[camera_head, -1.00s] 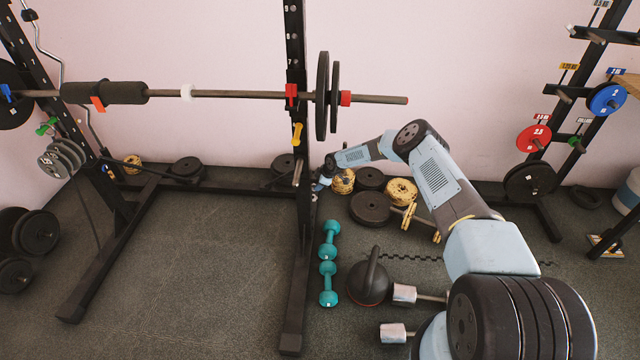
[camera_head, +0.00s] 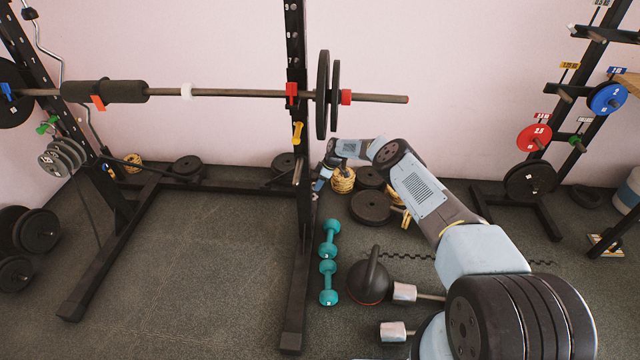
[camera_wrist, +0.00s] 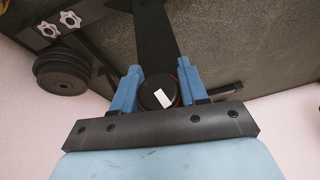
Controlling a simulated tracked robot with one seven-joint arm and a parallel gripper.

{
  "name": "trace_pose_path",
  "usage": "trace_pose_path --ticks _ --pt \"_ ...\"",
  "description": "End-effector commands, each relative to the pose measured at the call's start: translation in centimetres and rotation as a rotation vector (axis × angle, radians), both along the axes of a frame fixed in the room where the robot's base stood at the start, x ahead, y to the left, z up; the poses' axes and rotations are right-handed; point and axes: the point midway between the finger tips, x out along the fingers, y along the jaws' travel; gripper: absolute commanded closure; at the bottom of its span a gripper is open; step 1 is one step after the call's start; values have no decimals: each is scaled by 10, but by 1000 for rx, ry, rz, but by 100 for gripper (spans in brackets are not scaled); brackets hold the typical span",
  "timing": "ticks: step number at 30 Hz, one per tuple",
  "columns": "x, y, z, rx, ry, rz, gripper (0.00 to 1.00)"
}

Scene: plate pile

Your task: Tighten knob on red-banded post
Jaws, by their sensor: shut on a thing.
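The knob (camera_wrist: 156,88) is a dark round cap with a white mark and a thin red ring at its edge, in the middle of the wrist view. My gripper (camera_wrist: 158,85) has its blue fingers shut on the knob, one on each side. A black post (camera_wrist: 152,35) runs up behind the knob. In the head view, my gripper (camera_head: 319,184) is low beside the right black rack post (camera_head: 301,140), which has a red bar holder (camera_head: 291,94). The knob is too small or hidden to make out there.
A loaded barbell (camera_head: 235,94) crosses the rack above. Yellow plates (camera_head: 342,181) and a dark plate (camera_head: 371,207) lie right of my gripper. Two white star-shaped knobs (camera_wrist: 57,23) show in the wrist view.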

Motion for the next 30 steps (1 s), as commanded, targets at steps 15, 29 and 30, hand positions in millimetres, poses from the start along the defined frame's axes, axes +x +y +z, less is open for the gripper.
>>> trace_pose_path --ticks 15,29,30 --pt "0 -6 -3 -6 23 -2 87" --pt "0 -2 -1 -2 21 -1 36" --pt "0 -2 -1 -2 21 -1 36"
